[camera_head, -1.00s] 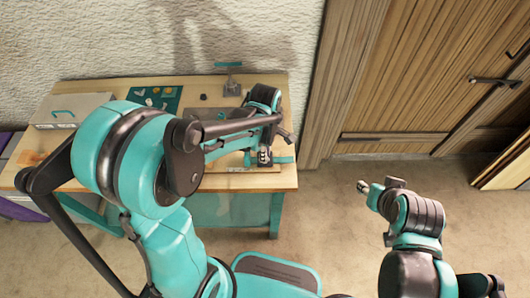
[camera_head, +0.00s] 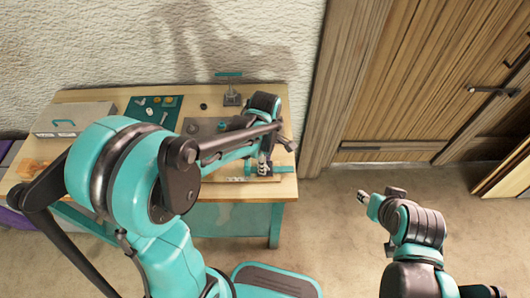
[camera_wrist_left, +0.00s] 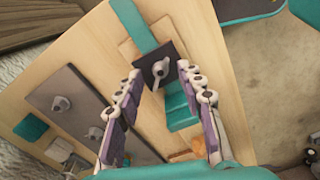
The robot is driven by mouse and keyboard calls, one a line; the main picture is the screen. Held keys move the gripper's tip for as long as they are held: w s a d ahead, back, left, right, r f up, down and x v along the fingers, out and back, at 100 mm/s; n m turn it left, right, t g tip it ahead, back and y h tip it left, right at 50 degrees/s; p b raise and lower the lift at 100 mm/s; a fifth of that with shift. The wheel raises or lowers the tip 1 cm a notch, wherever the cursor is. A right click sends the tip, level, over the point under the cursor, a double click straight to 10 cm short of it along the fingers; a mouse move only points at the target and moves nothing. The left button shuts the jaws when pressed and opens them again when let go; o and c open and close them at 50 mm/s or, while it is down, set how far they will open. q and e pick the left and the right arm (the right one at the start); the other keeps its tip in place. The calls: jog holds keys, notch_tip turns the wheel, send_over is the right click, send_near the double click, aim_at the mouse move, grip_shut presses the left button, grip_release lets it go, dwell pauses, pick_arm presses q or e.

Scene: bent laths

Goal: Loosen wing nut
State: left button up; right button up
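The wing nut (camera_wrist_left: 161,70) is a small grey metal piece on a dark square plate (camera_wrist_left: 150,62) in the left wrist view. The plate crosses a turquoise strip on a wooden board. My left gripper (camera_wrist_left: 160,100) is open, its two jointed fingers pointing toward the wing nut with a gap between them. In the head view my left gripper (camera_head: 264,163) is over the front right of the workbench. My right gripper (camera_head: 364,195) hangs over the floor, too small to read.
A grey plate (camera_wrist_left: 72,85) with metal fittings lies beside the board on the workbench (camera_head: 240,190). A grey box (camera_head: 72,118), a dark green mat (camera_head: 153,108) with small parts, and a stand with a turquoise bar (camera_head: 231,92) are farther back.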

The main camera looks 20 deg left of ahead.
pick_arm(q)
notch_tip(320, 180, up, 11)
dwell(0.3)
